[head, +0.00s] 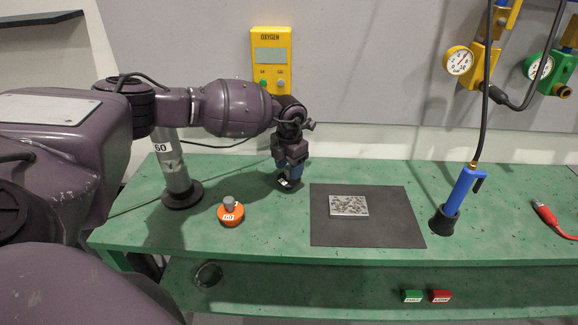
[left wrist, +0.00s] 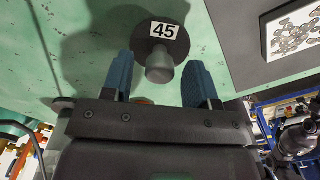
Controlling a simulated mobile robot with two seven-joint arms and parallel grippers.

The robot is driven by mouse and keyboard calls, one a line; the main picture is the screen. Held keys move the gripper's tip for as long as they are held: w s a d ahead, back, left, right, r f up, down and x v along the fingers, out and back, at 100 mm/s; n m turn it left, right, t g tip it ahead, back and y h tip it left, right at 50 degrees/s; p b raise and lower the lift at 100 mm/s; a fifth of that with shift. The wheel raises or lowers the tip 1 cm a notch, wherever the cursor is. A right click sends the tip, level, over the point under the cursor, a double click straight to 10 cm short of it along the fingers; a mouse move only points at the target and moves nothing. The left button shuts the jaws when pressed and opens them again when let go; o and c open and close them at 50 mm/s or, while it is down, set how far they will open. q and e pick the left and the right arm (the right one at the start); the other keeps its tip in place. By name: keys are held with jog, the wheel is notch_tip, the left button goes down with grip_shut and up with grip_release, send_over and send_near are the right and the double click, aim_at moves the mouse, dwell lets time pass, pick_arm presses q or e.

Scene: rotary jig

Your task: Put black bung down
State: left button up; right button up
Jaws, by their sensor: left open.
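The black bung (left wrist: 157,28) is a dark disc with a grey knob and a white label reading 45. It rests on the green bench (head: 160,245). In the head view the bung (head: 288,186) shows only partly, below my left gripper (head: 288,168), which hides the rest. In the left wrist view my left gripper (left wrist: 160,85) is open, with one blue finger on each side of the grey knob and a gap on both sides. My right gripper is in neither view.
An orange bung (head: 231,214) with a grey knob stands to the left, near a grey post (head: 172,165) labelled 60. A dark mat (head: 335,236) with a patterned plate (head: 349,206) lies to the right.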

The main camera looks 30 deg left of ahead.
aim_at(289, 167)
pick_arm(q)
notch_tip(289, 167, up, 12)
jog(key=shift+r, duration=0.2)
dwell(0.4)
